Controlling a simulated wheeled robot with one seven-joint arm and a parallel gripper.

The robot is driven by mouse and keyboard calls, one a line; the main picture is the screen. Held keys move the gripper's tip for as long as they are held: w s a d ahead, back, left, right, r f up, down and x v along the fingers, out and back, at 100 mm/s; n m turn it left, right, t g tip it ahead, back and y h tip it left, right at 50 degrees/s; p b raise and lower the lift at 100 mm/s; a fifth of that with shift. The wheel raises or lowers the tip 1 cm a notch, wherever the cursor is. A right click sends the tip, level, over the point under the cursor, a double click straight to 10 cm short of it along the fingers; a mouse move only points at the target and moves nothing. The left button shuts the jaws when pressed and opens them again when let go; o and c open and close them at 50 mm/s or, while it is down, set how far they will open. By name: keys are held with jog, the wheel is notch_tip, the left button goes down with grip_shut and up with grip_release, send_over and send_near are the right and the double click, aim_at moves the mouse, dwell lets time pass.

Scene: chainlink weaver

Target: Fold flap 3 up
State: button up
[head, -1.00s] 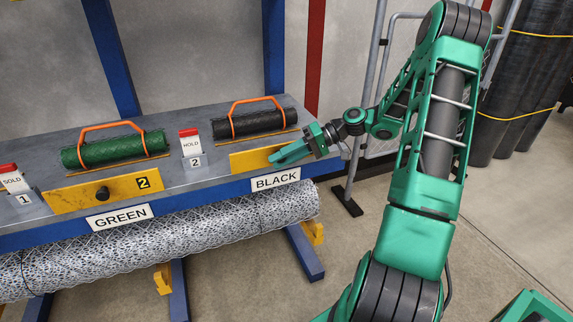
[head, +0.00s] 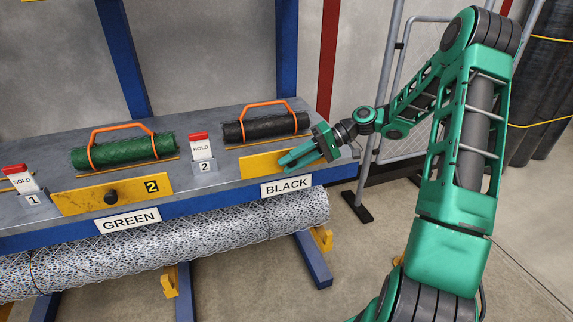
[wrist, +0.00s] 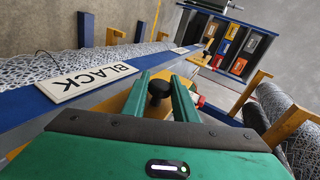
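Flap 3 is the yellow plate (head: 254,166) above the BLACK label (head: 287,186), at the right end of the bench. It lies down along the bench's front edge, like flap 2. My green gripper (head: 284,164) is over its right part and hides its knob in the head view. In the wrist view, the black knob (wrist: 159,88) stands between the two fingers of my gripper (wrist: 162,78). The fingers are apart, with a gap visible beside the knob. Part of the yellow flap (wrist: 113,104) shows left of the fingers.
Flap 2 (head: 75,200) with its black knob lies to the left, above the GREEN label (head: 128,222). A black roll (head: 265,126) and a green roll (head: 122,152) with orange handles lie behind. A HOLD sign (head: 203,150) stands between them. A mesh roll (head: 150,250) hangs below the bench.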

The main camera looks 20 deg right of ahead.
jog(key=o, duration=0.4)
jog(key=shift+w+d, duration=0.15)
jog(key=shift+w, duration=0.1)
jog(key=shift+s, duration=0.1)
jog(key=v, duration=1)
jog(key=shift+d+r, duration=0.2)
jog(key=shift+d, duration=0.05)
jog(key=shift+a, duration=0.1)
